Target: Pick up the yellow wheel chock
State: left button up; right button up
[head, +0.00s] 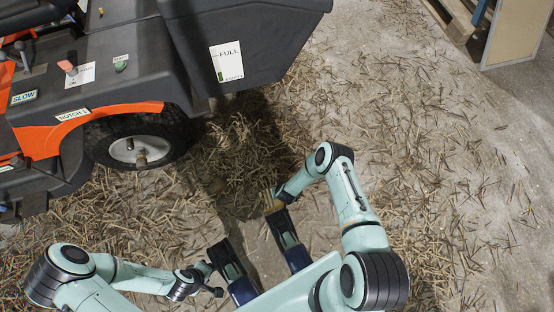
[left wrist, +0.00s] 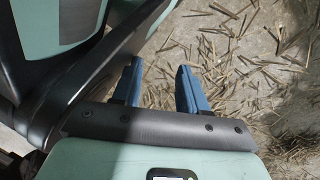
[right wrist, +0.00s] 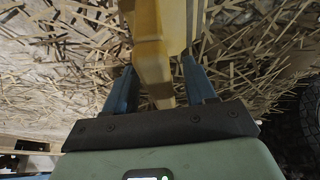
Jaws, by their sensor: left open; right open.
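The yellow wheel chock (right wrist: 152,45) stands between the blue fingers of my right gripper (right wrist: 160,75) in the right wrist view. The fingers are open, one on each side of it; the right finger is very near it, and I cannot tell if they touch. In the head view only a small yellow bit of the chock (head: 272,203) shows beside my right wrist. My left gripper (left wrist: 158,72) is open and empty over the floor in the left wrist view. In the head view it is small and low, left of centre.
An orange and black ride-on mower (head: 110,90) stands at the upper left, its rear wheel (head: 140,149) on the floor. Straw litters the concrete. A wooden pallet (head: 460,18) and a panel (head: 515,35) are at the top right.

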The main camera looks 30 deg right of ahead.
jog(key=shift+w+f, duration=0.2)
jog(key=shift+f, duration=0.3)
jog(key=shift+r, duration=0.1)
grip_shut()
dwell(1.0)
